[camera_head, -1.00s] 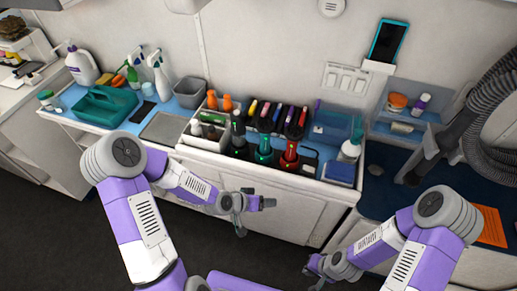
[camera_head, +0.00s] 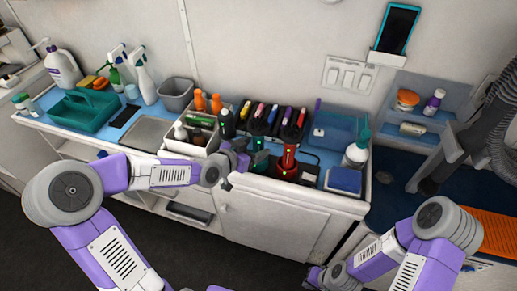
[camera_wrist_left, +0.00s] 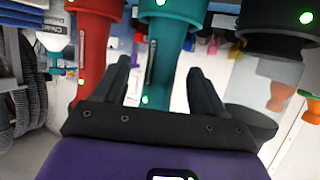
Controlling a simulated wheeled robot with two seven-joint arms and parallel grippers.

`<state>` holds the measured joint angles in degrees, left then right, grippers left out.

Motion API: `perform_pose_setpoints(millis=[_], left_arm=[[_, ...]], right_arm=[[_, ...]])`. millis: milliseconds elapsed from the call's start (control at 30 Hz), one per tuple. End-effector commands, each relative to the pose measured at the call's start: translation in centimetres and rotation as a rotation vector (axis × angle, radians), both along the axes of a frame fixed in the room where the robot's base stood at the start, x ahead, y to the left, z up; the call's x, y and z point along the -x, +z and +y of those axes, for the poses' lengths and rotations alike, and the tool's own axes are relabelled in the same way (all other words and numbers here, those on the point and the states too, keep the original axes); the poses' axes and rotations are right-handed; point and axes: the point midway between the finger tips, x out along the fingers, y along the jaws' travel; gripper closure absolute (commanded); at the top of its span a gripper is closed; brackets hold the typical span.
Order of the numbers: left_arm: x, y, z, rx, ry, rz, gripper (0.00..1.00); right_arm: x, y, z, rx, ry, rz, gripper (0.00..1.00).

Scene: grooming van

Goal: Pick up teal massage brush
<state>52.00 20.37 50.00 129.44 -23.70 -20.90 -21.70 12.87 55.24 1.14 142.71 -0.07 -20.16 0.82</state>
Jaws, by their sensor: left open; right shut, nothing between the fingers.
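A teal tool (camera_head: 259,160) stands in the counter's tool section, between a black tool (camera_head: 227,124) and a red one (camera_head: 289,157). I take it for the task's brush, but cannot make out bristles. In the left wrist view the teal tool (camera_wrist_left: 165,50) shows between and beyond the two fingers, with the red tool (camera_wrist_left: 92,45) to its left and a black one (camera_wrist_left: 278,30) to its right. My left gripper (camera_head: 243,158) is open and empty in front of it; contact cannot be told. My right gripper (camera_head: 316,277) is shut and empty, low at the picture's bottom.
A white caddy (camera_head: 172,146) with bottles stands left of the tools. A blue box (camera_head: 344,180) and a pump bottle (camera_head: 356,151) stand to the right. A teal tote (camera_head: 88,112) and spray bottles are at the far left. The floor in front is clear.

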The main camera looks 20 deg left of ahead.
Motion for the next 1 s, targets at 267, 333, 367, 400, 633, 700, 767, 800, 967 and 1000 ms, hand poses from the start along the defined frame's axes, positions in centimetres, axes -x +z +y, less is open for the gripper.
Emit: perform_pose_setpoints(millis=[267, 333, 367, 400, 633, 700, 767, 800, 967, 1000], left_arm=[[-2.3, -1.2, -1.0, 0.000, -0.002, 0.001, 0.29], [-2.4, -1.2, -1.0, 0.000, 0.000, 0.001, 0.29], [-2.4, -1.2, -1.0, 0.000, 0.000, 0.001, 0.29], [-2.4, -1.2, -1.0, 0.000, 0.000, 0.002, 0.29], [-2.4, -1.2, -1.0, 0.000, 0.000, 0.002, 0.46], [-2.4, -1.2, -1.0, 0.000, 0.000, 0.002, 0.57], [-2.4, -1.2, -1.0, 0.000, 0.000, 0.002, 0.66], [-2.4, -1.2, -0.9, 0.000, 0.000, 0.002, 0.72], [-2.4, -1.2, -0.9, 0.000, 0.000, 0.002, 0.97], [-2.4, -1.1, -1.0, 0.000, 0.000, -0.001, 0.99]], right_arm=[[0.0, -1.7, 0.0, 0.000, 0.000, 0.000, 1.00], [0.0, -1.7, 0.0, 0.000, 0.000, 0.000, 1.00], [0.0, -1.7, 0.0, 0.000, 0.000, 0.000, 1.00], [0.0, -1.6, 0.0, 0.000, 0.000, 0.000, 1.00], [0.0, -1.6, 0.0, 0.000, 0.000, 0.000, 1.00], [0.0, -1.6, 0.0, 0.000, 0.000, 0.000, 1.00], [0.0, -1.6, 0.0, 0.000, 0.000, 0.000, 1.00], [0.0, -1.6, 0.0, 0.000, 0.000, 0.000, 1.00], [0.0, -1.6, 0.0, 0.000, 0.000, 0.000, 1.00], [0.0, -1.6, 0.0, 0.000, 0.000, 0.000, 1.00]])
